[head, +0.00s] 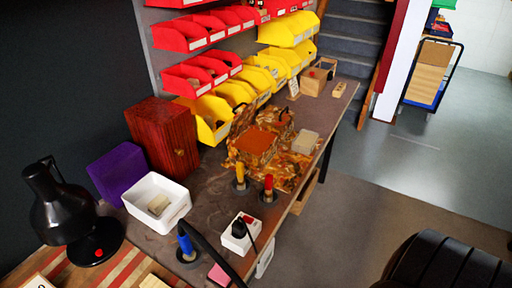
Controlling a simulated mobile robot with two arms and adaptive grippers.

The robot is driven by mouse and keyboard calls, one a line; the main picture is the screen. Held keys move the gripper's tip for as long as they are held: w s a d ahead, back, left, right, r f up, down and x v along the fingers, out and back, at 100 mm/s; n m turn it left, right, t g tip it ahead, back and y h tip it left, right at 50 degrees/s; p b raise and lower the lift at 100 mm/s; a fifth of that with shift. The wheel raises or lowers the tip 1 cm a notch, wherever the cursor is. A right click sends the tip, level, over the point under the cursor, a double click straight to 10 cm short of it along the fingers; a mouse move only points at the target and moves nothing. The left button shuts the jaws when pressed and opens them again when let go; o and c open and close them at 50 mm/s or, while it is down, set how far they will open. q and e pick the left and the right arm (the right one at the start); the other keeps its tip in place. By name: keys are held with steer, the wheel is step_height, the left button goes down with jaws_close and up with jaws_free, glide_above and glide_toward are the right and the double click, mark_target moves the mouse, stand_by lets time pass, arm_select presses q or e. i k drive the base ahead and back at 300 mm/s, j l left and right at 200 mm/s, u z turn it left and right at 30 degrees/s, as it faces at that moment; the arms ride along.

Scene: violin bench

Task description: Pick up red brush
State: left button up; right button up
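The red brush (268,184) stands upright in a dark round base (268,197) near the front edge of the workbench. A similar yellow-handled one (240,174) stands just behind it to the left. A blue-handled one (186,243) stands nearer, at the lower left. What is below the red handle is too small to make out. Neither of my grippers shows in the head view.
A white box with a black cable (236,236) stands in front of the red brush. A cluttered patterned area with a brown case (256,144) lies behind it. A white tray (176,192), purple box (116,172) and black lamp (60,210) stand left. Open floor (340,225) lies right.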

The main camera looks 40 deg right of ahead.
mark_target(268, 193)
steer(key=k+z, duration=0.1)
steer(key=z, duration=0.3)
steer(key=k+j+z, duration=0.1)
steer(key=z, duration=0.35)
steer(key=k+z, duration=0.1)
steer(key=z, duration=0.3)
